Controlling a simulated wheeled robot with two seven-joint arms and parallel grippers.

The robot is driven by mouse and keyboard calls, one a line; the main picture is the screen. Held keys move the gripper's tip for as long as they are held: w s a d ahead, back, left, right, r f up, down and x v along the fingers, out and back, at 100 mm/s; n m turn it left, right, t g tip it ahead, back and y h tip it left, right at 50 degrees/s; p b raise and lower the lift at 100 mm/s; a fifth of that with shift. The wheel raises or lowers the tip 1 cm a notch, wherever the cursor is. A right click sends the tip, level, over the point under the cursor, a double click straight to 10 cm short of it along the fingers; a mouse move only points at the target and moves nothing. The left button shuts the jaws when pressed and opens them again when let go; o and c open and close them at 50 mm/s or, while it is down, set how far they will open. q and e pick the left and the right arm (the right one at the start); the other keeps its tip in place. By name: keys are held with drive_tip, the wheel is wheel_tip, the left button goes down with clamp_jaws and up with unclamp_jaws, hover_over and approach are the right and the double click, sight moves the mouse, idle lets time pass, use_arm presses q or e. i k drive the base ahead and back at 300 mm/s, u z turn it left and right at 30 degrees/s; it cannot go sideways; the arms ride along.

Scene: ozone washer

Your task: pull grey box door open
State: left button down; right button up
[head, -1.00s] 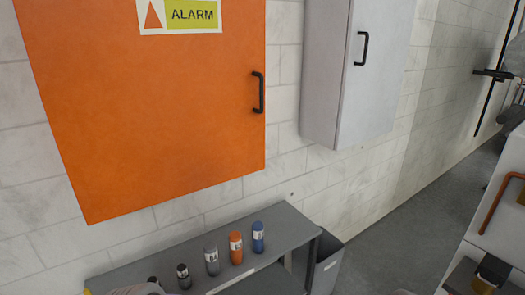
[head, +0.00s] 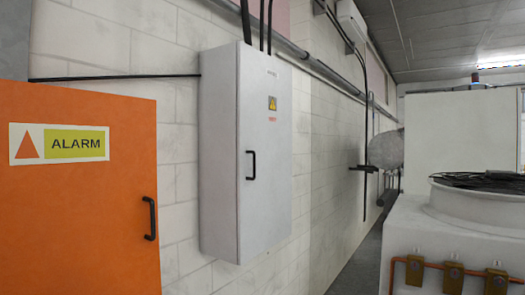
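The grey box (head: 220,150) is a tall cabinet fixed to the white brick wall in the middle of the head view. Its door (head: 267,205) faces right and looks shut. A black bar handle (head: 251,165) stands on the door's left side. A small yellow warning sign (head: 272,103) is on the door's upper part. Neither of my grippers shows in the head view, so nothing of mine is seen at the handle.
An orange alarm cabinet (head: 80,215) with a black handle (head: 150,218) is at the left. A white machine (head: 405,235) with copper pipe (head: 480,270) and brass valves stands at the right. A narrow strip of floor (head: 355,270) runs between wall and machine.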

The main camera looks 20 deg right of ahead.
sight(264, 83)
drive_tip(key=z, duration=0.25)
drive_tip(key=k, duration=0.45)
drive_tip(key=z, duration=1.05)
drive_tip(key=i, duration=1.85)
drive_tip(key=u, duration=0.65)
